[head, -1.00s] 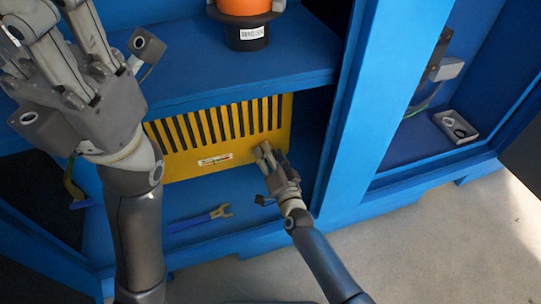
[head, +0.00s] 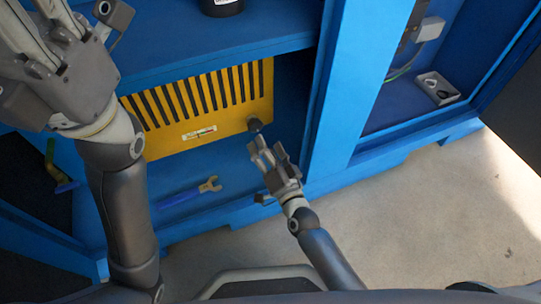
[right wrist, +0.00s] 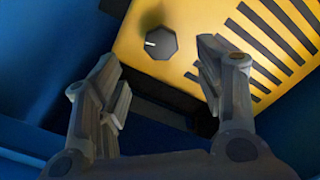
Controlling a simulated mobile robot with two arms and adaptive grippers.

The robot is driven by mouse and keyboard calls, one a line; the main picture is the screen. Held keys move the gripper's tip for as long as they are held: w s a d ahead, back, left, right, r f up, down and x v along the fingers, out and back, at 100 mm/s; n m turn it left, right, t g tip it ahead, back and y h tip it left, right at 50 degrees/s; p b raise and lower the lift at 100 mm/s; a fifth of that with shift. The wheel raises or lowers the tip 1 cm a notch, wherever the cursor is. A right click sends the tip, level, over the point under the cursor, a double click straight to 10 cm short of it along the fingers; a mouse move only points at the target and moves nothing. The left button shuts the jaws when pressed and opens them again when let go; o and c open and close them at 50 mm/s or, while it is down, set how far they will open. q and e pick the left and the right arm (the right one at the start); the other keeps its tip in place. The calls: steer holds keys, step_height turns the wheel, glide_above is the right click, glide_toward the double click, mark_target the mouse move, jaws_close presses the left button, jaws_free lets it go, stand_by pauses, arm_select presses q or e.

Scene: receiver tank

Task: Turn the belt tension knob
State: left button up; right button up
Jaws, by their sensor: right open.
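The belt tension knob, a small dark round knob (head: 254,123), sits at the lower right of the yellow slotted guard (head: 190,147) in the head view. In the right wrist view the knob (right wrist: 160,43) is dark and faceted, with a white mark pointing left. My right gripper (head: 262,147) is just below and in front of the knob, apart from it. In the right wrist view its fingers (right wrist: 158,72) are spread and empty, with the knob beyond the gap between them. My left gripper (head: 42,28) is raised at the upper left; its fingertips are cut off.
The guard stands on the lower shelf of a blue cabinet (head: 215,52). A blue-handled wrench (head: 190,193) lies on that shelf in front of it. A blue post (head: 345,100) rises to the right. A small grey box (head: 437,88) lies in the right bay.

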steer(key=shift+v, duration=1.4)
